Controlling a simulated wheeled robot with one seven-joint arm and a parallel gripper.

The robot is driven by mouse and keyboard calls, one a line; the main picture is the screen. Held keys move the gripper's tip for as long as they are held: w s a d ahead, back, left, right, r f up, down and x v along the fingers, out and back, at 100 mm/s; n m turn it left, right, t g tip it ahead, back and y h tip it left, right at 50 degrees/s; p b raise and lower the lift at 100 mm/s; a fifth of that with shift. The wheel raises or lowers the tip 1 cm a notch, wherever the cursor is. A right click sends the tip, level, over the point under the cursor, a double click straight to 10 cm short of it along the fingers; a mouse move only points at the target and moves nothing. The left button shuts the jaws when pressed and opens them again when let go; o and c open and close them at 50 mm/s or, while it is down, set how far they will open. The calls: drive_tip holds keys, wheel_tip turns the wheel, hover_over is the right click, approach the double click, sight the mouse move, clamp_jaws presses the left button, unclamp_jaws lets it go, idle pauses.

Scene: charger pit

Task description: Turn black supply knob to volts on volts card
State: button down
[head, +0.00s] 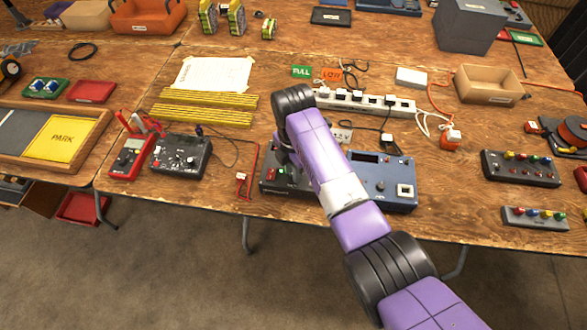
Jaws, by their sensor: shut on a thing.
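The black supply (270,183) stands near the table's front edge, left of the blue-grey unit; a small green light shows on its face. My purple arm comes in from the lower right and covers much of it. My gripper (284,155) points down over the black supply and is shut on its knob, as far as the view shows. The knob itself is hidden by the gripper and arm, so its angle cannot be read. I cannot make out a card that reads volts.
A blue-grey unit (395,180) stands close on the right. A red meter (130,157) and a black box with knobs (180,156) stand left, with cables between. A white power strip (365,102) lies behind. Button boxes (520,168) stand at right.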

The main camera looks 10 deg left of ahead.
drive_tip(key=m+p, duration=0.1)
drive_tip(key=m, duration=0.3)
drive_tip(key=shift+r, duration=0.1)
drive_tip(key=m+p, duration=0.1)
drive_tip(key=m, duration=0.3)
drive_tip(key=shift+m, duration=0.3)
drive_tip(key=m+p, duration=0.1)
drive_tip(key=m, duration=0.3)
drive_tip(key=shift+m, duration=0.3)
drive_tip(key=m, duration=0.4)
drive_tip(key=m+p, duration=0.1)
drive_tip(key=m, duration=0.8)
drive_tip(key=shift+m, duration=0.3)
drive_tip(key=m, duration=0.4)
drive_tip(key=shift+m, duration=2)
